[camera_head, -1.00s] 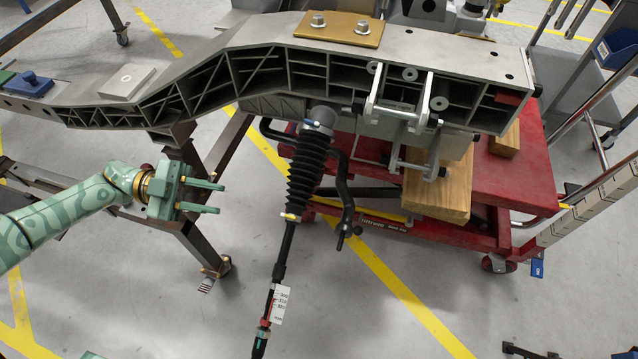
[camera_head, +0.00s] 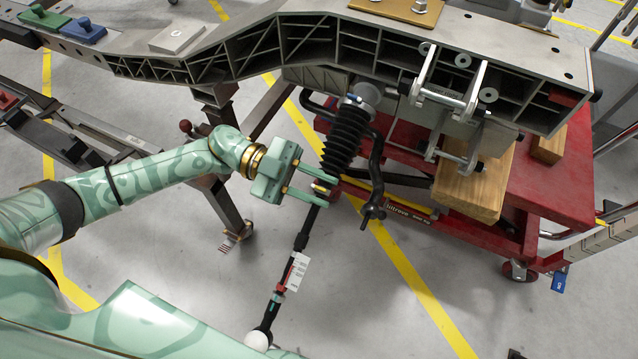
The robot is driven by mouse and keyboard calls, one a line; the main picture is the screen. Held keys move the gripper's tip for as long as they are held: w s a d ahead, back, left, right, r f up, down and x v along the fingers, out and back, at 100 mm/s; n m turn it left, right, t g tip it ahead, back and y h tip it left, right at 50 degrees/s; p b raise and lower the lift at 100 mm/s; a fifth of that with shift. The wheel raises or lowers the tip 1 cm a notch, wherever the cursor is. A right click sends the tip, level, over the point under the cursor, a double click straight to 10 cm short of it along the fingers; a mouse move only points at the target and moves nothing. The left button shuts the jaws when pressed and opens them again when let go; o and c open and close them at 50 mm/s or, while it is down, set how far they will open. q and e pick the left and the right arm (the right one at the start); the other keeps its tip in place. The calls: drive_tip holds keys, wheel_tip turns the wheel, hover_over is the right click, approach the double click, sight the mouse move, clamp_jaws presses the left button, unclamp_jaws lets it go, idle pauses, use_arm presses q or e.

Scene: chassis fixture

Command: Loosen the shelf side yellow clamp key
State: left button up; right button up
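A black ribbed bellows (camera_head: 345,138) hangs from the grey chassis beam (camera_head: 225,48) on a slanting rod (camera_head: 301,240). A small yellow clamp key (camera_head: 320,187) shows at the bellows' lower end. My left gripper (camera_head: 331,193) comes in from the left with its two green fingers apart. Its fingertips reach the bellows' lower end, one above and one below the yellow key in the picture. I cannot tell whether they touch the key or the rod. My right gripper is not in view.
A bent black bar (camera_head: 376,165) hangs just right of the bellows. A red lift cart (camera_head: 540,190) with wooden blocks (camera_head: 475,185) stands under the beam at right. A dark metal stand leg (camera_head: 225,200) is behind my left arm. Open floor lies at lower right.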

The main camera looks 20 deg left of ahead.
use_arm(q)
drive_tip(key=shift+d, duration=0.2)
clamp_jaws()
